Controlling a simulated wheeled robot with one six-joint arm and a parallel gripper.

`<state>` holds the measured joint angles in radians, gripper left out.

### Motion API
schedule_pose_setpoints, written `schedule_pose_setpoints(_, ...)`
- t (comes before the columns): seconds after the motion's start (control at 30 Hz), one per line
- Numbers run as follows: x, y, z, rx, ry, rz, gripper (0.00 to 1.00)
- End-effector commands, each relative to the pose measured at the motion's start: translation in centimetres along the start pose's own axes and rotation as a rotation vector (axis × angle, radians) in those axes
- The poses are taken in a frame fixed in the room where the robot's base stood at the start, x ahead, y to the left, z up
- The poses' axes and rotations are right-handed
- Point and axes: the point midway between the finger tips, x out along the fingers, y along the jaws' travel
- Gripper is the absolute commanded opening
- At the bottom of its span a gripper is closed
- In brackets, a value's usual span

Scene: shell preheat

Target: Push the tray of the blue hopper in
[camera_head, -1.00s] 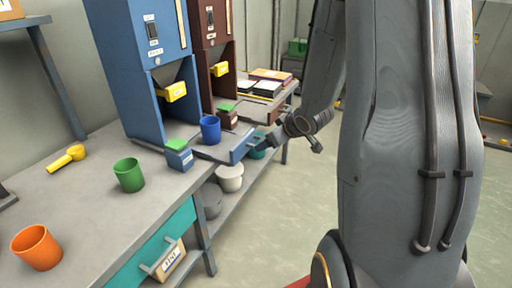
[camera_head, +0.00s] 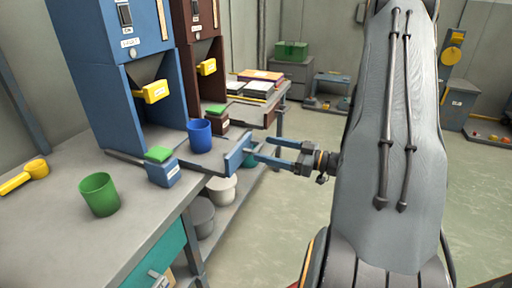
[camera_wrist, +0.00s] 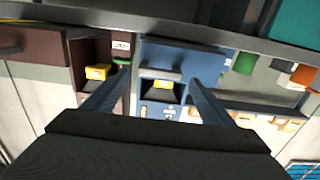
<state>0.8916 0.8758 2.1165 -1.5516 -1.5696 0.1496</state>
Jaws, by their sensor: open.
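The blue hopper (camera_head: 88,42) stands on the bench, its yellow lever (camera_head: 156,91) on the front. Its tray (camera_head: 212,161) is pulled out past the bench edge and ends in a blue front panel (camera_head: 238,155). A blue cup (camera_head: 199,135) stands upright on the tray. My gripper (camera_head: 262,149) is open and empty, its two fingers pointing at the outer face of the panel, close to it; I cannot tell if they touch. In the wrist view the blue panel (camera_wrist: 190,55) with its grey handle lies ahead of the spread fingers.
A maroon hopper (camera_head: 206,48) stands behind the blue one. A small blue box with green top (camera_head: 162,172) and a green cup (camera_head: 99,195) stand in front. Pots (camera_head: 221,190) fill the shelf below.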

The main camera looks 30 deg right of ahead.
Motion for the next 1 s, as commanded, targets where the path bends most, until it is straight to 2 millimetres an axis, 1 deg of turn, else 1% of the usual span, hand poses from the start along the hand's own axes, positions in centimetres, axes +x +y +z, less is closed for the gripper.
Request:
schedule_pose_setpoints(0.03, 0.9, -0.1, 0.0, 0.000, -0.001, -0.003, 0.77)
schedule_pose_setpoints(0.1, 1.9, -0.1, 0.0, 0.000, -0.001, -0.002, 0.77)
schedule_pose_setpoints(0.3, 3.9, -0.1, 0.0, 0.000, -0.002, -0.002, 0.77)
schedule_pose_setpoints(0.4, 4.3, -0.1, 0.0, 0.000, -0.002, -0.001, 0.77)
schedule_pose_setpoints(0.63, 4.4, -0.1, 0.0, 0.000, -0.002, -0.002, 0.77)
schedule_pose_setpoints(0.67, 4.4, -0.1, 0.0, 0.000, -0.002, -0.002, 0.74)
schedule_pose_setpoints(0.9, 4.4, -0.1, 0.0, 0.000, -0.002, -0.003, 0.33)
schedule_pose_setpoints(1.0, 4.4, -0.1, 0.0, 0.000, -0.002, -0.003, 0.18)
